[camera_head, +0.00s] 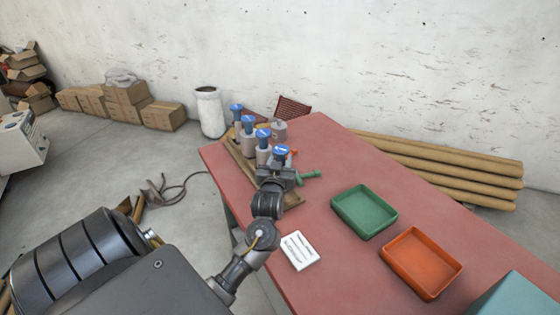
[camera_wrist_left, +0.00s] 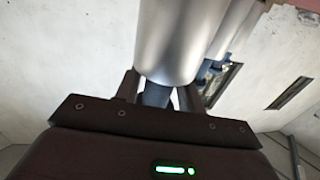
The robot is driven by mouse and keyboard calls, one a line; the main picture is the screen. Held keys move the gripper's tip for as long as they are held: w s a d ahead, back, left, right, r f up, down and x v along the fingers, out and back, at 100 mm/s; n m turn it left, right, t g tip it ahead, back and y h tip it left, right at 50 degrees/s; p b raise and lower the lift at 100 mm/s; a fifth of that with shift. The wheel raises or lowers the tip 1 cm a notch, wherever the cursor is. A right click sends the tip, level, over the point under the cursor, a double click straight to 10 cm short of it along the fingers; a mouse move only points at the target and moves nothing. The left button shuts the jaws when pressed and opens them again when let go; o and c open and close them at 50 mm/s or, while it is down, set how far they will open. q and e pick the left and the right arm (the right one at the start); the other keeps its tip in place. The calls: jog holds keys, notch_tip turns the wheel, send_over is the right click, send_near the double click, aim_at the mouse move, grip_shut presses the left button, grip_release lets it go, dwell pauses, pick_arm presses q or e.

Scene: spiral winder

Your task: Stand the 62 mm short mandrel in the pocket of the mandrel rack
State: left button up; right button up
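Several grey mandrels with blue tops stand in a row at the left side of the red table, one of them here (camera_head: 263,154). The wooden mandrel rack (camera_head: 240,161) shows beneath them; its pockets are mostly hidden. My left gripper (camera_head: 278,172) is at the near end of the row, just below a blue top (camera_head: 281,150). In the left wrist view a silver mandrel (camera_wrist_left: 182,40) fills the top middle. Its dark narrow neck (camera_wrist_left: 157,95) lies between my two fingers; contact is unclear. I cannot read which mandrel is the 62 mm one. My right gripper is out of view.
A small green part (camera_head: 309,175) lies right of my gripper. A white card (camera_head: 300,250), a green tray (camera_head: 365,228) and an orange tray (camera_head: 394,267) are on the table (camera_head: 345,285). The table between rack and trays is mostly clear.

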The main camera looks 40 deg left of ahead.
pick_arm(q)
jog(key=shift+o, duration=1.1)
jog(key=shift+f, duration=0.1)
jog(key=shift+s+d, duration=0.1)
jog(key=shift+s, duration=0.05)
jog(key=b+v, duration=0.1)
jog(key=v, duration=0.9)
jog(key=shift+s+d, duration=0.1)
jog(key=shift+s, duration=0.1)
